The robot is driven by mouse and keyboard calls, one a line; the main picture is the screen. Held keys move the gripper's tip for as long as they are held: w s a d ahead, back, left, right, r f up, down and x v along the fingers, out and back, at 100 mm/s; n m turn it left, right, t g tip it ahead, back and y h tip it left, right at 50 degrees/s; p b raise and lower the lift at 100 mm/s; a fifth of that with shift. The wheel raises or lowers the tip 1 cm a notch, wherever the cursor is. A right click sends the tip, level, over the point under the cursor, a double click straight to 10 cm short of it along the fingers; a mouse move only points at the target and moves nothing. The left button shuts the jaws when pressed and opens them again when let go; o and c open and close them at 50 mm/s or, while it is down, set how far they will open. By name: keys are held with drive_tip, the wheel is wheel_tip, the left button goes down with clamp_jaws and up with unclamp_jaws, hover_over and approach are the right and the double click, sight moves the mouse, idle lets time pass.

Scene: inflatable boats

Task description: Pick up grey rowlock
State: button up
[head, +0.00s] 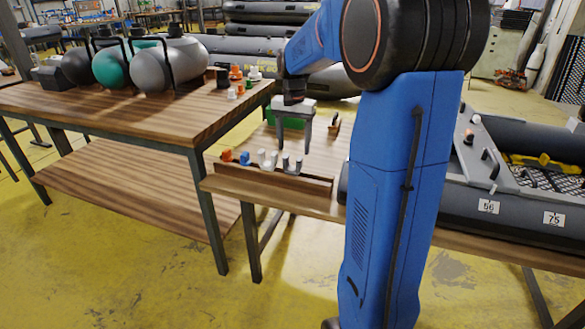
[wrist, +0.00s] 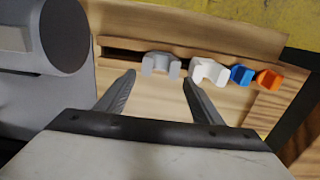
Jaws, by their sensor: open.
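The grey rowlock (head: 291,164) stands at the right end of a short row of rowlocks in a wooden rack on the workbench. In the wrist view the grey rowlock (wrist: 160,65) shows as a U-shaped piece, just past the fingertips and lined up between them. My gripper (head: 293,142) is open and empty, fingers pointing down, above and behind the row in the head view. In the wrist view my gripper (wrist: 158,78) has one finger to either side of the grey rowlock's line. I see no contact with it.
A white rowlock (wrist: 208,71) is close beside the grey one, then a blue rowlock (wrist: 241,75) and an orange rowlock (wrist: 268,80). A green box (head: 284,118) is behind my gripper. A grey inflatable boat (head: 455,205) lies at the right.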

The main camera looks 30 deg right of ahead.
sight(293, 169)
drive_tip(key=f, duration=0.3)
drive_tip(key=a+f, duration=0.1)
drive_tip(key=shift+s+f, duration=0.4)
drive_tip(key=shift+d+f, duration=0.1)
drive_tip(key=shift+f, duration=0.55)
drive_tip(key=shift+c, duration=0.2)
drive_tip(key=c, duration=0.8)
